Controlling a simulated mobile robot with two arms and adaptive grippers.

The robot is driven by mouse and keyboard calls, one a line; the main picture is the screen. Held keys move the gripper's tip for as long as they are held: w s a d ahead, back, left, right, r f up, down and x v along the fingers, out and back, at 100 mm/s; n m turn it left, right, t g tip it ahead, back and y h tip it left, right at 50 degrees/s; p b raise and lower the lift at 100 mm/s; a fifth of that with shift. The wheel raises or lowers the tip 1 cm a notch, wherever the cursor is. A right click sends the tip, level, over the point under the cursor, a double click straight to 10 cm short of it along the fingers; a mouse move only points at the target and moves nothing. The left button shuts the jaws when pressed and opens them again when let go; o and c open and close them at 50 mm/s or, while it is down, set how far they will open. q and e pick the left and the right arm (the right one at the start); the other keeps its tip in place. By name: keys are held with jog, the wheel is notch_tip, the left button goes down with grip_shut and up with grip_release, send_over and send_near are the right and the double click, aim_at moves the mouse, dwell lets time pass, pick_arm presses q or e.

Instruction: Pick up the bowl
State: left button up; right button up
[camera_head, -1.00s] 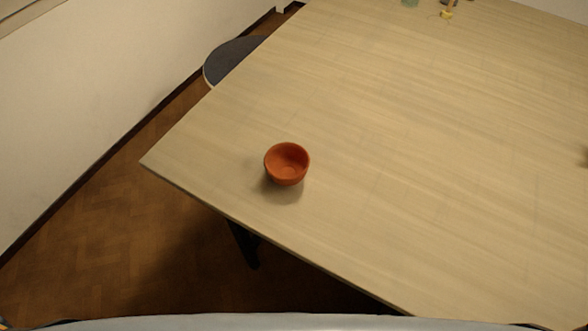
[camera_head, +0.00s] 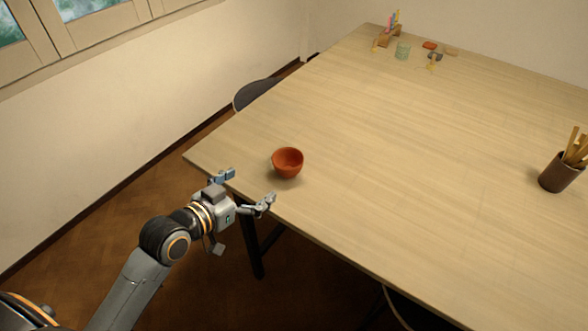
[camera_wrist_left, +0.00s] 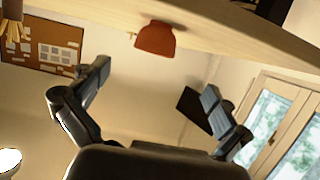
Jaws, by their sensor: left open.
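An orange-red bowl (camera_head: 288,162) stands upright on the wooden table near its near left corner. My left gripper (camera_head: 248,188) is open and empty at the table's near left edge, just to the left of and nearer than the bowl, apart from it. In the left wrist view the bowl (camera_wrist_left: 155,40) appears upside down on the table edge, beyond and between the two spread fingers (camera_wrist_left: 158,92). My right gripper is in neither view.
The table (camera_head: 370,180) is bare around the bowl. A brown pot with wooden tools (camera_head: 558,175) stands at the right. A dark seat (camera_head: 255,92) is beside the left edge.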

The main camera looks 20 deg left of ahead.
aim_at(277, 167)
pick_arm(q)
jog(key=p+x, duration=0.1)
jog(key=x, duration=0.6)
jog(key=shift+w+d, duration=0.15)
jog(key=shift+w, duration=0.1)
jog(key=shift+w+d+f, duration=0.1)
jog(key=shift+w+d, duration=0.05)
jog(key=shift+w, duration=0.3)
jog(key=w, duration=0.1)
jog(key=w+d+p, duration=0.2)
jog(key=w, duration=0.1)
jog(key=shift+f, duration=0.1)
jog(key=shift+w+d+f, duration=0.1)
jog(key=shift+w+f, duration=0.1)
jog(key=shift+w, duration=0.1)
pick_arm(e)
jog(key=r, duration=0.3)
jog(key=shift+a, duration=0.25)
pick_arm(q)
jog(key=shift+s, duration=0.1)
jog(key=shift+c, duration=0.4)
jog(key=c, duration=1.2)
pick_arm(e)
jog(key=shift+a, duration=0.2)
